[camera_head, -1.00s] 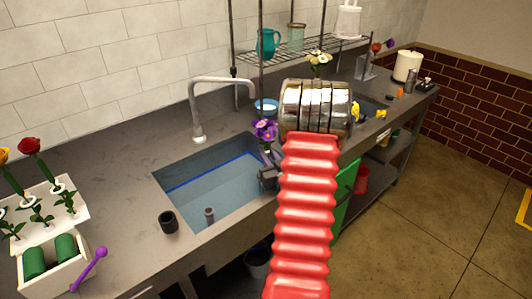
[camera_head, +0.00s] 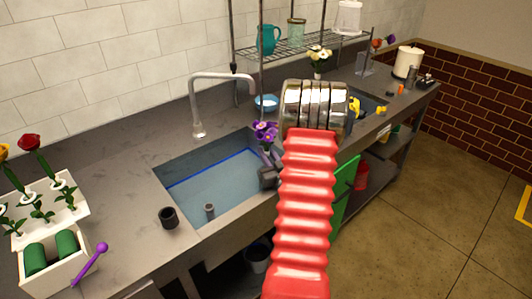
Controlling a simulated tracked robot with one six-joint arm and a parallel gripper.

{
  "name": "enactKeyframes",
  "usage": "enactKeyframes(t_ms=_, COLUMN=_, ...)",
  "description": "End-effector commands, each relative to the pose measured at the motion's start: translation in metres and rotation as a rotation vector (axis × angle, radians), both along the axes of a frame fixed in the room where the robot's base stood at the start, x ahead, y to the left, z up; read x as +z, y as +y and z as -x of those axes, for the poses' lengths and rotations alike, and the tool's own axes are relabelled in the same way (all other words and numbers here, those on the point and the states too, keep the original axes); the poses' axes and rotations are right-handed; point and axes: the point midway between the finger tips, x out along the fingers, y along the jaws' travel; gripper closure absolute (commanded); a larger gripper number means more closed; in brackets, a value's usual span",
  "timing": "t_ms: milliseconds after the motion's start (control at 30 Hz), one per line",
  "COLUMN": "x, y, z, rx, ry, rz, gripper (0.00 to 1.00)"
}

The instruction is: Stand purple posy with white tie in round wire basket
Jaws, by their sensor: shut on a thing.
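The purple posy (camera_head: 265,132) shows over the right side of the sink, with purple flowers and yellow centres. My gripper (camera_head: 267,160) is shut on its lower part, just below the blooms. My own red arm sleeve and metal wrist stand in front and hide much of the gripper's right side. The white tie cannot be made out. I cannot identify a round wire basket in this view.
The sink (camera_head: 215,185) holds bluish water, with a tap (camera_head: 198,110) behind it. A dark cup (camera_head: 168,218) stands at its front left. A white flower rack (camera_head: 45,215) is at far left. A blue bowl (camera_head: 266,103) and white flowers (camera_head: 319,55) are behind my arm.

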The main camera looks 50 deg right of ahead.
Motion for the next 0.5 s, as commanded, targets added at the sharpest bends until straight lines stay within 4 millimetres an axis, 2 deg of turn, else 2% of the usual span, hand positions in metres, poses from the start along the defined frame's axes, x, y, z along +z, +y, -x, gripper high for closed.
enactKeyframes(t_ms=367, x=-0.0075, y=-0.0003, z=-0.0002, rx=0.0, ry=0.0, rz=0.001, gripper=1.0)
enactKeyframes(t_ms=400, x=-0.0075, y=-0.0003, z=-0.0002, rx=0.0, ry=0.0, rz=0.001, gripper=0.81)
enactKeyframes(t_ms=500, x=-0.0074, y=-0.0002, z=-0.0002, rx=0.0, ry=0.0, rz=0.001, gripper=0.74)
